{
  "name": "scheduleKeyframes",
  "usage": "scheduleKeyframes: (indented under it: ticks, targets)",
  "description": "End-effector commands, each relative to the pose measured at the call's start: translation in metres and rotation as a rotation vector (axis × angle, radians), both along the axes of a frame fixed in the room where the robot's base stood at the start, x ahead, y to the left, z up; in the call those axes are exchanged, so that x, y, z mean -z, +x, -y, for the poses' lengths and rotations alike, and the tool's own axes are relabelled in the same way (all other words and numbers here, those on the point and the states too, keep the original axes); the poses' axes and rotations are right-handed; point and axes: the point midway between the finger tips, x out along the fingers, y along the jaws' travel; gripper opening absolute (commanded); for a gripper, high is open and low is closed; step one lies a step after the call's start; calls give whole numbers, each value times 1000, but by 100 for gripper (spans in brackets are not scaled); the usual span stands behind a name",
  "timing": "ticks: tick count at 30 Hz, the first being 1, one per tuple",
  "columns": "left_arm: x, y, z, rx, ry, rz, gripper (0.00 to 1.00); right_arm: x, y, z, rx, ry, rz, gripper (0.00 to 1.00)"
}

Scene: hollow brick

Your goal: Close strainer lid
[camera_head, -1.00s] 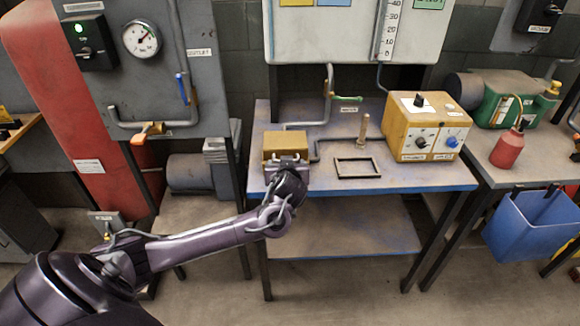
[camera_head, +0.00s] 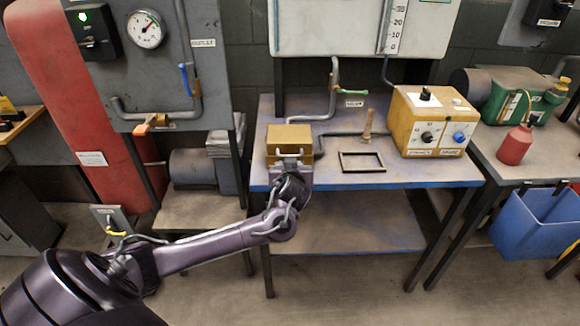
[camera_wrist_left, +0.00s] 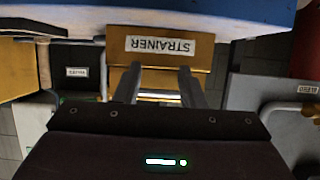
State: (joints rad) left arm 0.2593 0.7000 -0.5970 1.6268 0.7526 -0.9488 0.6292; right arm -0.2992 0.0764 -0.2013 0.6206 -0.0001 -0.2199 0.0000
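The strainer (camera_head: 289,134) is a yellow-brown box at the left end of the blue-edged table. In the left wrist view its face with the STRAINER label (camera_wrist_left: 160,46) appears upside down. I cannot tell its lid apart from the body, nor whether the lid is open. My left gripper (camera_head: 291,158) is at the near side of the box. In the left wrist view its two fingers (camera_wrist_left: 158,80) are spread apart, pointing at the box below the label. A pale bar shows between them; contact is unclear. My right gripper is not in view.
A dark rectangular frame (camera_head: 362,162) and an upright wooden peg (camera_head: 368,124) are right of the strainer. A yellow control box (camera_head: 428,122) stands farther right. Pipes (camera_head: 335,88) come down behind the strainer. The table's front right is clear.

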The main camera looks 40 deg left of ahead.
Motion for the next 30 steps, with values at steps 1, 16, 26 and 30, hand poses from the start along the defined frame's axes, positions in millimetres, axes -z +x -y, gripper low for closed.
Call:
scheduleKeyframes:
  ticks: [1,16,26,30]
  targets:
    - [-1,0,0,0,0,2,43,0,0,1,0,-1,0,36]
    - [-3,1,-1,-1,0,7,94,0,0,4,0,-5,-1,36]
    - [-9,-11,9,2,1,8,94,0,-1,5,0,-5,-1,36]
    - [-19,-28,23,2,-1,9,94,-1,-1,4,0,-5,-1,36]
